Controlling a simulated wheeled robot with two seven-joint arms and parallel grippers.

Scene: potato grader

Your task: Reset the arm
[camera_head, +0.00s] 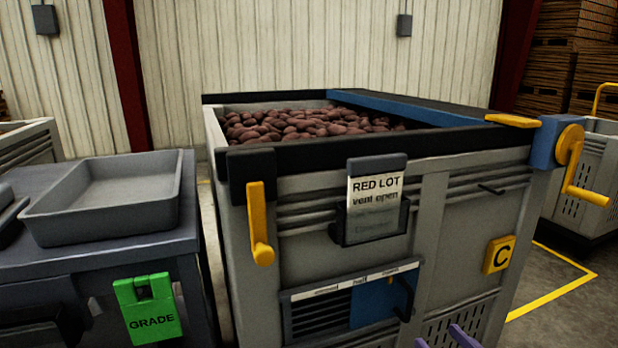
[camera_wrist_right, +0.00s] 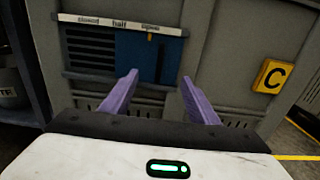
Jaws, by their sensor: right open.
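My right gripper shows at the bottom edge of the head view (camera_head: 447,338), only its purple fingertips visible. In the right wrist view both purple fingers (camera_wrist_right: 158,98) are apart with nothing between them. They are in front of the grey crate (camera_head: 470,220), below its vent. The vent has dark slats on the left and a blue sliding panel (camera_head: 378,302) on the right, under a label strip; the panel also shows in the right wrist view (camera_wrist_right: 140,58). I cannot tell how far the fingers are from the crate. My left gripper is not in view.
Red potatoes (camera_head: 290,125) fill the crate. A card reading "RED LOT vent open" (camera_head: 375,190) hangs on its front. Yellow handles (camera_head: 260,225) stick out at its corners. A dark bench with a grey tray (camera_head: 110,222) and green GRADE tag (camera_head: 150,325) stands left.

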